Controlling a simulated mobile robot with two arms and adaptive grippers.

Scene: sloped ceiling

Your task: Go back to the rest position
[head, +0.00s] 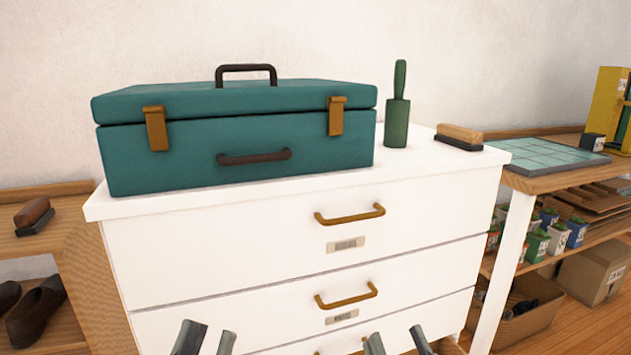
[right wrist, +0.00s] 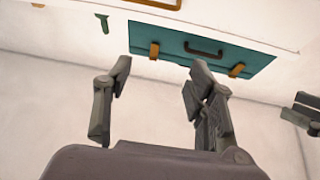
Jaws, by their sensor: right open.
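My left gripper (head: 207,338) shows at the bottom edge of the head view, its two fingers apart with nothing between them. It also shows at the right edge of the right wrist view (right wrist: 303,112). My right gripper (head: 398,342) is open and empty at the bottom of the head view, in front of the white chest of drawers (head: 220,250). In the right wrist view its fingers (right wrist: 160,75) are spread wide. Both grippers are apart from the chest and its handles.
A closed teal case (head: 200,155), a green lint roller (head: 397,122) and a wooden brush (head: 460,133) stand on the chest. Its visible drawers look shut. A shelf with shoes (head: 35,310) is at left; a bench with a green mat (head: 548,158) is at right.

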